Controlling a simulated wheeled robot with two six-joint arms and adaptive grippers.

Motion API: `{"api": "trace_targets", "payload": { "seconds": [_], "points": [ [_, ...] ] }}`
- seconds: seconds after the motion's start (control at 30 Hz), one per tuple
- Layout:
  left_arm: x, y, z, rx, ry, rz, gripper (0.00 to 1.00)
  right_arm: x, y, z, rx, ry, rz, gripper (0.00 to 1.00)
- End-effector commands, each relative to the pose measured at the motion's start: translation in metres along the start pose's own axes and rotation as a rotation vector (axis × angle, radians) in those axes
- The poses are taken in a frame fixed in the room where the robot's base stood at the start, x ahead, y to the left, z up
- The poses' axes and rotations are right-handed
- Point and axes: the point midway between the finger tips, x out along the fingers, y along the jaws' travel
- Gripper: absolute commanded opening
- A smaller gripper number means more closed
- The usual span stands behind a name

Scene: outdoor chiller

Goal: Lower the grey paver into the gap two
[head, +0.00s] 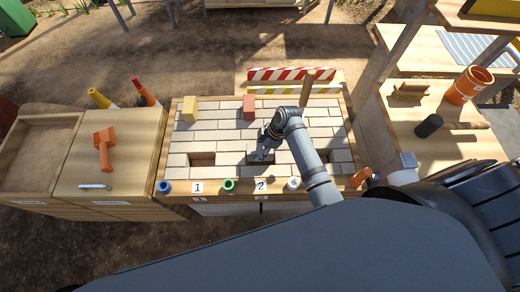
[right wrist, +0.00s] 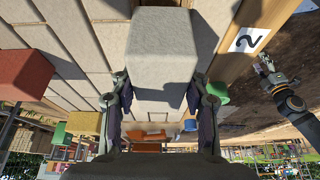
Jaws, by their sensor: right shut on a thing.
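The paving bed (head: 216,124) holds rows of pale pavers. A dark gap (head: 202,158) lies behind the label 1 (head: 198,187). My right gripper (head: 262,155) is over the front row behind the label 2 (head: 261,185), covering much of the gap there. In the right wrist view it is shut on the grey paver (right wrist: 162,48), with a finger on each side. The label 2 (right wrist: 248,40) is beside the paver there. I cannot tell how deep the paver sits. My left gripper (right wrist: 266,66) appears small in the right wrist view, its jaws unclear.
A yellow block (head: 190,108) and a red block (head: 249,106) stand on the bed's back rows. Blue (head: 164,187), green (head: 228,185) and white (head: 293,183) cups line the front edge. An orange tool (head: 103,148) lies on the left table. A striped barrier (head: 290,74) stands behind.

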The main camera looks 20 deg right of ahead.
Motion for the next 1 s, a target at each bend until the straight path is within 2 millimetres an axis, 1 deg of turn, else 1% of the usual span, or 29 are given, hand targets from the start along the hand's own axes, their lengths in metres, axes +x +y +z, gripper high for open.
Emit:
{"api": "trace_targets", "payload": {
  "seconds": [0.33,0.6,1.0],
  "points": [
    [-0.0019,-0.0002,-0.0008,0.0,0.001,0.0,0.53,-0.0024,0.0009,-0.0017,-0.001,0.002,0.002,0.0],
    [-0.0099,-0.0009,-0.0017,0.0,0.001,0.0,0.53,-0.0034,0.0006,-0.0022,0.0,0.002,0.001,0.0],
    [-0.0096,-0.0008,-0.0016,0.0,0.001,0.0,0.53,-0.0023,0.0009,-0.0017,0.0,0.002,0.002,0.0]
  ]
}}
